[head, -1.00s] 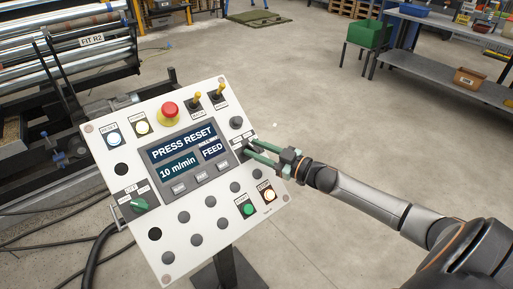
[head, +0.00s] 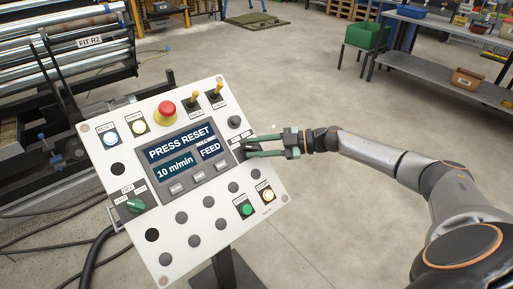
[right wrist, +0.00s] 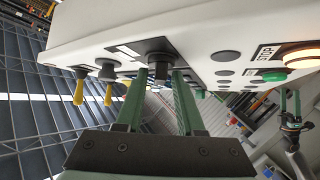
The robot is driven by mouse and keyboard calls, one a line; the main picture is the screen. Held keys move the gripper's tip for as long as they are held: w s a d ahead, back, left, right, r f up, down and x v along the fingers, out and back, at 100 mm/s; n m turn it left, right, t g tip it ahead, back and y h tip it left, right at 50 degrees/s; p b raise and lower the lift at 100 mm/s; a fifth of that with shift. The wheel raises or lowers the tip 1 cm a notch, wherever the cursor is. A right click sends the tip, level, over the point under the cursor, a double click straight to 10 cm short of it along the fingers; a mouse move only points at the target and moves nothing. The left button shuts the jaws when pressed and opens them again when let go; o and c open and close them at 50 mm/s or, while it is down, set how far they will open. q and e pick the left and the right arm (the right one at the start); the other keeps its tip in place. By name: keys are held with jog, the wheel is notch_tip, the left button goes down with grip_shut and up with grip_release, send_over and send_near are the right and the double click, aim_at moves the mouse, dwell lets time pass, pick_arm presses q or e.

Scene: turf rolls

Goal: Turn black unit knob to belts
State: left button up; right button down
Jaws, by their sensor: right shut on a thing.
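The black unit knob (head: 239,151) sits at the right side of the white control panel (head: 262,214), beside the screen, mostly hidden by my fingertips. In the right wrist view the black knob (right wrist: 158,62) is between the two green fingers. My right gripper (head: 247,152) is shut on it; the wrist view also shows this gripper (right wrist: 160,85). The labels around the knob are too small to read. The screen (head: 181,150) reads "PRESS RESET", "10 m/min" and "FEED". My left gripper (right wrist: 290,104) shows small at the right of the wrist view, fingers apart and empty.
A red emergency button (head: 165,111) and two yellow-tipped switches (head: 213,91) stand out on the panel's top.

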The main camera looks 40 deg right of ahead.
dwell(0.4)
jog(key=c, duration=0.8)
grip_release()
jog(key=shift+f, duration=0.1)
jog(key=shift+c, duration=0.2)
jog(key=v, duration=1.2)
jog(key=shift+d+b, duration=0.15)
jog(key=shift+b, duration=0.3)
jog(key=shift+s, duration=0.1)
